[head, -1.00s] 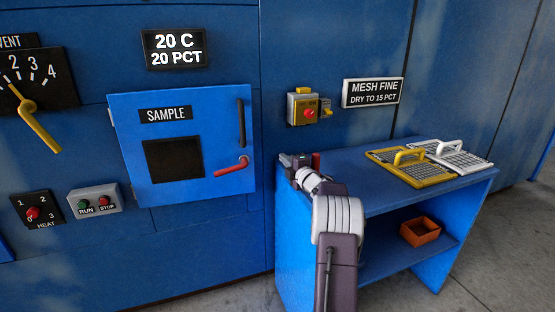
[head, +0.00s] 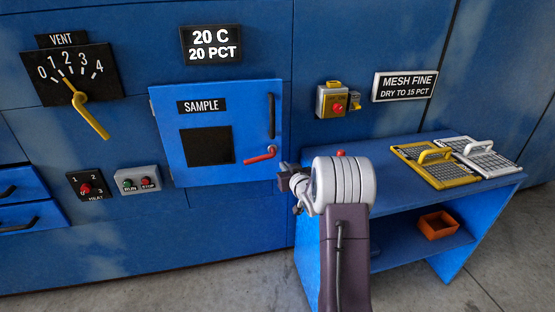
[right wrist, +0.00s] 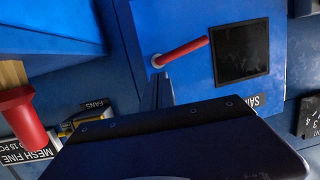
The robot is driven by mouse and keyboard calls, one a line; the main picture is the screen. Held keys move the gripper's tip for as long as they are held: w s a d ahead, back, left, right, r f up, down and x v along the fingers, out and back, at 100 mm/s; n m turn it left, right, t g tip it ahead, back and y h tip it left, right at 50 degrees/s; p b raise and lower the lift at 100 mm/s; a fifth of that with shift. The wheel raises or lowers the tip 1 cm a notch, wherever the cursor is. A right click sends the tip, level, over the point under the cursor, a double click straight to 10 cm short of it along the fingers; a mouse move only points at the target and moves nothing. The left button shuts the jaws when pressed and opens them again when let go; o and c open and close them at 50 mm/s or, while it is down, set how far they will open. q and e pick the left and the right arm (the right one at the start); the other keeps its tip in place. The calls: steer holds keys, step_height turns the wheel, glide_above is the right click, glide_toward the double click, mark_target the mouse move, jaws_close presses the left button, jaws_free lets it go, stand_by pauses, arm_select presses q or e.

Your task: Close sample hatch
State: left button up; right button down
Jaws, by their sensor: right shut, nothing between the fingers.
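The sample hatch (head: 225,175) is a light blue square door with a SAMPLE label, a dark window (head: 208,146), a black upright handle (head: 271,116) and a red lever (head: 260,155) lying nearly level. I cannot tell whether the door is fully flush with the machine. My right gripper (head: 282,172) is shut and empty, beside the hatch's lower right corner. In the right wrist view, its dark fingers (right wrist: 163,90) show just below the red lever (right wrist: 180,52); contact cannot be judged. My left gripper is out of view.
A blue bench (head: 385,190) stands right of the hatch, partly behind my right arm. It holds a yellow mesh frame (head: 415,168), a white one (head: 490,160) and a red-ended object (right wrist: 20,110). An orange bin (head: 438,226) sits on its shelf. Floor is clear at the front left.

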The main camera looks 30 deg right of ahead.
mark_target(275, 156)
steer(key=x, duration=0.9)
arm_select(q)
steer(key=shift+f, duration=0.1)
